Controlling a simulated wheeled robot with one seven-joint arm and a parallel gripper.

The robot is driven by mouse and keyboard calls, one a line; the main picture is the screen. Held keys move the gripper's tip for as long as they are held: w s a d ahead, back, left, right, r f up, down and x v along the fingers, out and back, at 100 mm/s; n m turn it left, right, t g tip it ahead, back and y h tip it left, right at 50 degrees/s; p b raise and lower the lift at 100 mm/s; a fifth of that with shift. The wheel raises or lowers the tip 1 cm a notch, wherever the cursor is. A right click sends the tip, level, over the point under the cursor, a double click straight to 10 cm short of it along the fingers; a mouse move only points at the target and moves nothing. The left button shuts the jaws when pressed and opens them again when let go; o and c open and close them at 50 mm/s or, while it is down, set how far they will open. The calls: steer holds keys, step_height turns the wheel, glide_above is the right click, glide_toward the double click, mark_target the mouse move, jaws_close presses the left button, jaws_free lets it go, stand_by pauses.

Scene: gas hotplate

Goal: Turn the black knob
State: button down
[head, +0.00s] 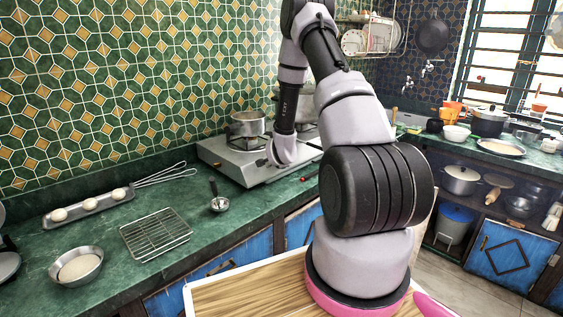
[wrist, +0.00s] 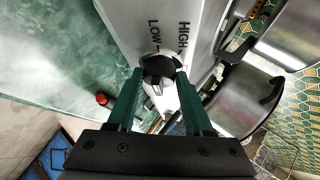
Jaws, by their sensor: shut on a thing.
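The black knob (wrist: 158,68) sits on the pale front panel of the gas hotplate (wrist: 150,14), beside the printed words LOW and HIGH. In the wrist view my gripper (wrist: 159,76) has its two green fingers on either side of the knob, shut on it. In the head view the hotplate (head: 228,164) stands on the green counter against the tiled wall. The end of my arm reaches down at its front, and the knob cannot be made out there.
A metal pot (head: 247,124) stands on the hotplate. A small red-tipped object (head: 307,178) lies on the counter near its front.

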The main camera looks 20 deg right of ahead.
stand_by(0.4)
steer(key=shift+c, duration=1.5)
jaws_free()
steer(key=v, duration=1)
steer(key=shift+s+r, duration=0.15)
steer(key=shift+s, duration=0.15)
steer(key=shift+a, duration=0.15)
